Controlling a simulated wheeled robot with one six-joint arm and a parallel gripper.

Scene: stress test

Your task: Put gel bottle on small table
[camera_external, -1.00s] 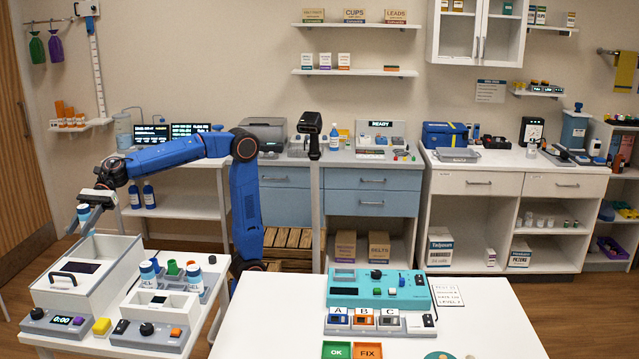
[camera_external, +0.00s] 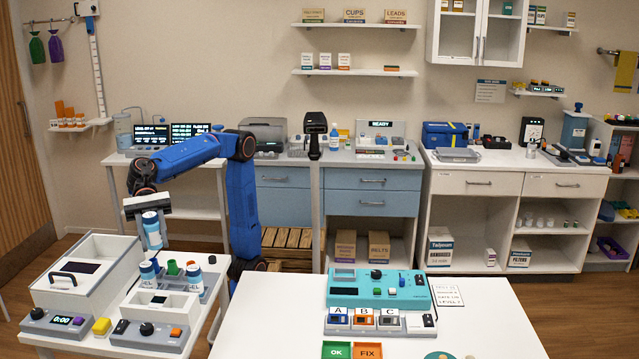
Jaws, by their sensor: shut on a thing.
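My gripper (camera_external: 152,213) is shut on the gel bottle (camera_external: 153,235), a white and light-blue bottle with a blue top. It hangs slightly tilted above the back of the left white table, to the right of the lidded white box (camera_external: 85,268). My gripper hides its upper end. A white table (camera_external: 285,325) stands at the front centre, and the left white table (camera_external: 100,346) stands to its left. The pictures do not show which of them is the small table.
Two similar blue-capped bottles, a left one (camera_external: 148,275) and a right one (camera_external: 193,276), stand on the left table near a green cup (camera_external: 173,267).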

